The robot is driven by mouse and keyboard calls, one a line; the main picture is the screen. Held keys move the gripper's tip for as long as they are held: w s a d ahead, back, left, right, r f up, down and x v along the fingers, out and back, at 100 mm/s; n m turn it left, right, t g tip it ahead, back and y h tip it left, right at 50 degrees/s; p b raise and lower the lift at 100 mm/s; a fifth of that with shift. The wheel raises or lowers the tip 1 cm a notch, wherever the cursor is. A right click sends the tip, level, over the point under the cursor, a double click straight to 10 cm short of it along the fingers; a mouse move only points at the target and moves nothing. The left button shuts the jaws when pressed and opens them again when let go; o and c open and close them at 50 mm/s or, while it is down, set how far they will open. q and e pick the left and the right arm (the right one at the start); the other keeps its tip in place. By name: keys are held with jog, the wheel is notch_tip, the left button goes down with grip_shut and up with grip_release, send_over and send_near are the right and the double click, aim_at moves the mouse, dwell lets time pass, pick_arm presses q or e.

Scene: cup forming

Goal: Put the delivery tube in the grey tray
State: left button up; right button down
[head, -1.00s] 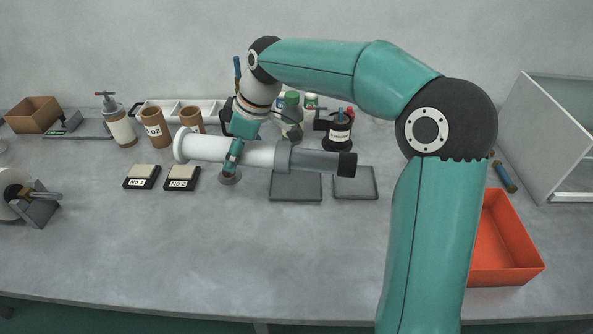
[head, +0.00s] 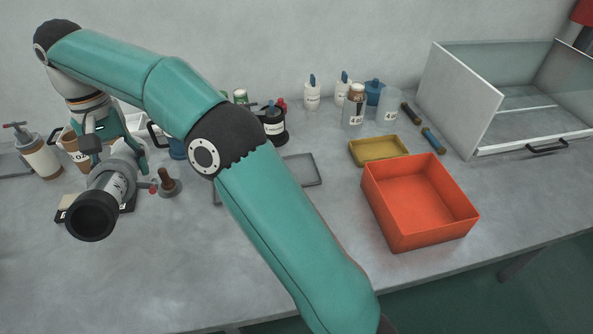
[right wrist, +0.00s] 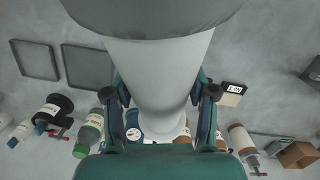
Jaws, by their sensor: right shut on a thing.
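The delivery tube (head: 118,182) is a pale, thick tube with a grey sleeve and a dark round mouth (head: 93,216) facing the head camera. My right gripper (head: 115,147) is shut on it and holds it above the left part of the bench. In the right wrist view the pale tube (right wrist: 158,80) lies between both fingers of the gripper (right wrist: 164,98). Two shallow grey trays stand side by side: one grey tray (head: 313,168) is partly hidden behind my right arm, the other (head: 217,198) mostly so. Both look empty in the wrist view (right wrist: 36,60) (right wrist: 88,67). My left gripper is out of view.
An orange bin (head: 420,205) and a yellow tray (head: 379,150) stand right of my arm. A small brown-knobbed stand (head: 168,183) is close to the tube.

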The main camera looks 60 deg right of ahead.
aim_at(124, 151)
jog(key=m, duration=0.1)
jog(key=r+m, duration=0.1)
jog(key=m+y, duration=0.1)
jog(key=m, duration=0.1)
jog(key=shift+w+d+r, duration=0.2)
jog(key=shift+w+d, duration=0.1)
jog(key=shift+d, duration=0.1)
jog(key=m, duration=0.2)
jog(key=d+r+m+y, duration=0.1)
jog(key=shift+w+m, duration=0.1)
jog(key=shift+m, duration=0.3)
jog(key=s+d+r+m+t+p, duration=0.25)
jog(key=d+m+t, duration=0.55)
jog(key=d+m, duration=0.8)
jog(key=s+d+r+m+t+h+p, duration=0.1)
jog(key=s+d+m+t+h+p, duration=0.25)
jog(key=s+d, duration=0.55)
jog(key=s+d+m+t+h, duration=0.2)
jog(key=s+d+m+h, duration=0.4)
jog(key=d, duration=0.4)
notch_tip(124, 151, down, 20)
jog(key=b, duration=0.1)
jog(key=shift+s+d+y, duration=0.25)
jog(key=shift+s+y, duration=0.15)
jog(key=shift+y, duration=0.05)
jog(key=shift+m, duration=0.25)
